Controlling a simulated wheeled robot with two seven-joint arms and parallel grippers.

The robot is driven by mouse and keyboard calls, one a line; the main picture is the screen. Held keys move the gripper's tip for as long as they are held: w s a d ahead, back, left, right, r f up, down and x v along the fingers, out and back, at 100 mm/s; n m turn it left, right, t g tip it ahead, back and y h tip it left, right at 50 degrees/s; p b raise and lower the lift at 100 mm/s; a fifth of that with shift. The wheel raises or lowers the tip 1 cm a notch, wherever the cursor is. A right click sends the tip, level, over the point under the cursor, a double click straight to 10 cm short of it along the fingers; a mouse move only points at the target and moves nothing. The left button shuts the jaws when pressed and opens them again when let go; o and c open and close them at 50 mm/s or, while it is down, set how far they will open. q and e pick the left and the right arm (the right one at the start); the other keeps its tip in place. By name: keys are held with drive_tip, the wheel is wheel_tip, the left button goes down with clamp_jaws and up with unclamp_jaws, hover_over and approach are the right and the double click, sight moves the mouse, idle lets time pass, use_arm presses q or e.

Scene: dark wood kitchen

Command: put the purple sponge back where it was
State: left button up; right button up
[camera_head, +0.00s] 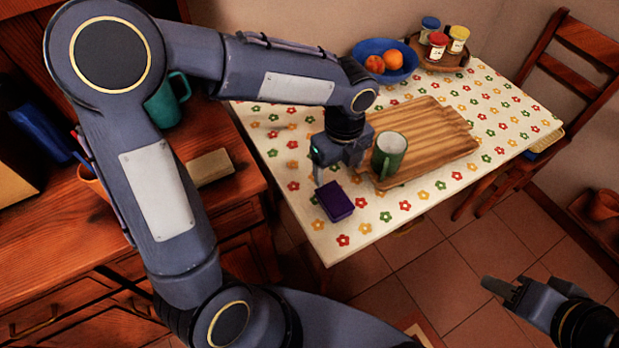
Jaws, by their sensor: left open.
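The purple sponge (335,202) lies flat on the flowered tablecloth, near the table's front left corner. My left gripper (340,174) points down just behind the sponge, beside the left end of the wooden board. It is open with nothing seen between its fingers, and it looks apart from the sponge. My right gripper (497,289) is at the lower right, over the floor and away from the table. Its fingers are seen edge-on, so their opening is unclear.
A green mug (388,157) stands on the wooden board (432,135), close to my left gripper. A blue bowl of fruit (400,73) and a tray with jars (452,62) are at the back. A beige block (209,167) lies on the sideboard (230,200). A chair (585,45) stands at right.

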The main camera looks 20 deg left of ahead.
use_arm(q)
drive_tip(key=s+a+r+n+t+h, duration=0.2)
drive_tip(key=s+n, duration=0.6)
drive_tip(key=n, duration=0.5)
drive_tip(key=s+a+r+n+t+h, duration=0.1)
drive_tip(key=s+a+r+n+t, duration=0.2)
drive_tip(key=s+a+n, duration=0.4)
drive_tip(key=s+r+n, duration=0.1)
drive_tip(key=n, duration=0.6)
drive_tip(key=shift+s+t+h, duration=0.15)
drive_tip(key=shift+t+h, duration=0.15)
drive_tip(key=shift+h, duration=0.1)
drive_tip(key=shift+a, duration=0.1)
wheel_tip(320, 180, up, 2)
drive_tip(key=p, duration=0.2)
drive_tip(key=shift+r+p, duration=0.25)
drive_tip(key=shift+p, duration=0.05)
